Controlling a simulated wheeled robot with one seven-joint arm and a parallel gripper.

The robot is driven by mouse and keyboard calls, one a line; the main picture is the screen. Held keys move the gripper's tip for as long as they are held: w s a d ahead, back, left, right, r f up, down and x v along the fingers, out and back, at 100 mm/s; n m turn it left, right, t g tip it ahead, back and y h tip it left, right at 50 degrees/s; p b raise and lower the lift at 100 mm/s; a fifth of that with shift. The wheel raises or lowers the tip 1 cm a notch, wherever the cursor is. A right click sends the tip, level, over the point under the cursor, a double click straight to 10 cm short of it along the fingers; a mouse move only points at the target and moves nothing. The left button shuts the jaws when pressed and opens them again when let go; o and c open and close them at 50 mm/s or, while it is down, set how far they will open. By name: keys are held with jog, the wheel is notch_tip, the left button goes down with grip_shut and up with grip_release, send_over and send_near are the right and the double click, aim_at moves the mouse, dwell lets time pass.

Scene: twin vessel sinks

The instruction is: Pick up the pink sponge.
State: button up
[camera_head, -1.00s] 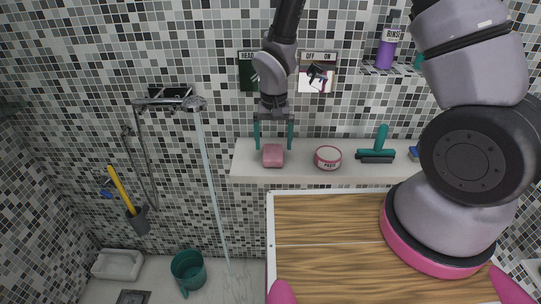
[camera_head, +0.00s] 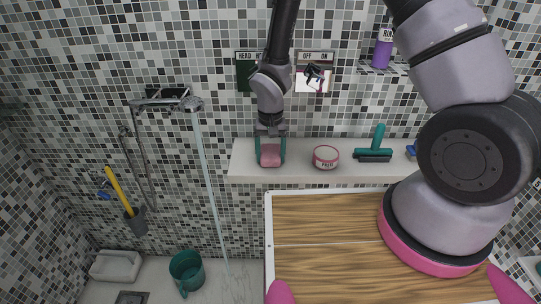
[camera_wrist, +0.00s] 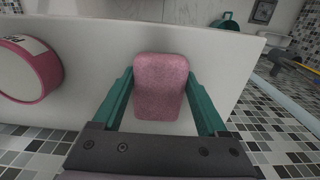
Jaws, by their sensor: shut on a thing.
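The pink sponge (camera_head: 270,154) is on the white ledge (camera_head: 305,166), left of the round pink tin. My gripper (camera_head: 270,160) reaches down from above with a teal finger on each side of the sponge. It is shut on the sponge. In the wrist view, the sponge (camera_wrist: 161,85) sits between the two teal fingers of my gripper (camera_wrist: 160,88). I cannot tell whether the sponge's underside still touches the ledge.
The pink tin (camera_head: 326,157) stands close on the right. A teal squeegee (camera_head: 375,148) lies farther right. A purple bottle (camera_head: 383,49) stands on the upper shelf. A shower hose hangs left of the ledge, above a teal bucket (camera_head: 187,270). A wooden surface (camera_head: 330,225) is in front.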

aim_at(271, 154)
jog(key=shift+r, duration=0.15)
notch_tip(271, 154, up, 10)
jog(key=shift+f, duration=0.1)
dwell(0.3)
